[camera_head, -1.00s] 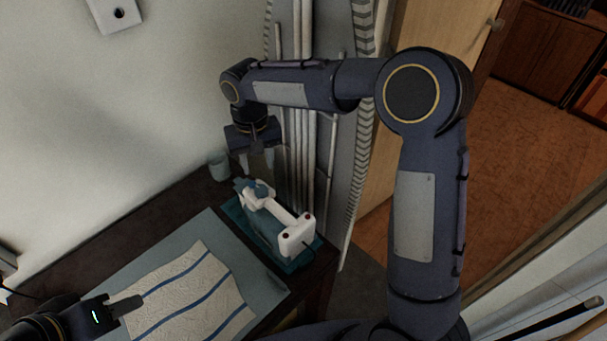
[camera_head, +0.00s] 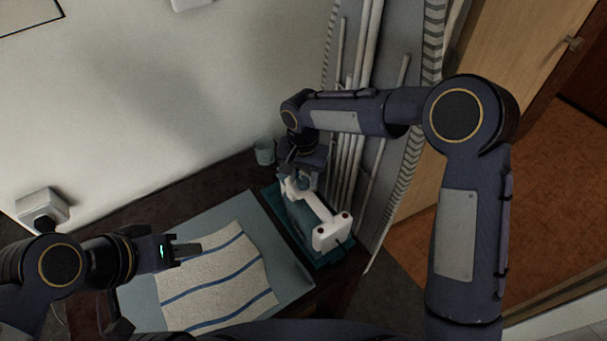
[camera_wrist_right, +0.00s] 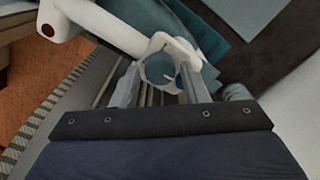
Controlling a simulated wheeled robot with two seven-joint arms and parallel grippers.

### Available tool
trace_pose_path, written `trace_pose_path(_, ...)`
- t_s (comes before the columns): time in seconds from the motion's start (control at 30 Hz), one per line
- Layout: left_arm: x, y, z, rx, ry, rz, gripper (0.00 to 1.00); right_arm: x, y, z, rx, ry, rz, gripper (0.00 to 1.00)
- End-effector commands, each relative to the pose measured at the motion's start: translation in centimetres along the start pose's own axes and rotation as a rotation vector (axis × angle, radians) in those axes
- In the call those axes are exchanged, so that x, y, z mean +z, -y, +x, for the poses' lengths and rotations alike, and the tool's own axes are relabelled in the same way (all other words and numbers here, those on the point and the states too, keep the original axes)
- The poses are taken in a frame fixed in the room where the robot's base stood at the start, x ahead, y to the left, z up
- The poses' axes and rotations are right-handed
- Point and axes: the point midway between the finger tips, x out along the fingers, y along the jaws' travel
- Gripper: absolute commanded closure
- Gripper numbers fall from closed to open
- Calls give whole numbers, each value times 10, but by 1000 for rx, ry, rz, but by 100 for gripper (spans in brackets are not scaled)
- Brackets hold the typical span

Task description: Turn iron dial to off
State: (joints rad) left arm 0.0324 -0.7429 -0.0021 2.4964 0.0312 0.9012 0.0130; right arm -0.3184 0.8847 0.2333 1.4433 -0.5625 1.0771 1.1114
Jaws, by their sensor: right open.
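The iron (camera_head: 319,215) is white and teal and rests on a teal base at the back right of the table. In the right wrist view its white handle (camera_wrist_right: 108,27) runs to the upper left. The round teal dial (camera_wrist_right: 163,70) with a small pale mark sits in a white ring between the fingers of my right gripper (camera_wrist_right: 160,85). That gripper is open, with a finger on either side of the dial; I cannot tell whether they touch it. In the head view the right gripper (camera_head: 299,172) covers the dial end. My left gripper (camera_head: 187,250) hovers over the striped cloth.
A white cloth with blue stripes (camera_head: 220,285) lies on a blue-grey board (camera_head: 300,278). A small cup (camera_head: 264,151) stands behind the iron near the wall. White pipes (camera_head: 360,110) rise close behind my right gripper. A wall socket (camera_head: 42,208) is at the left.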

Motion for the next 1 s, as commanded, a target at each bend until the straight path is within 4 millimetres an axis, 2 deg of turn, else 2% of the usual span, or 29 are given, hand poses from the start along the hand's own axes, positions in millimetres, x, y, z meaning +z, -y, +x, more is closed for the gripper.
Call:
trace_pose_path(0.3, 0, 0, 0, 0, 0, 0, 64, 0, 0, 4, -2, -1, 0, 59)
trace_pose_path(0.5, 0, 0, 0, 0, 0, 0, 64, 0, 0, 4, -1, -1, 0, 86)
trace_pose_path(0.57, 0, 0, 0, 0, 0, 0, 64, 0, 0, 4, -1, -1, 0, 91)
trace_pose_path(0.77, 0, 0, 0, 0, 0, 0, 64, 0, 0, 4, -1, -1, -15, 92)
trace_pose_path(1.0, 1, 1, 2, 0, 0, 0, 64, 0, 0, 4, -2, -1, -113, 92)
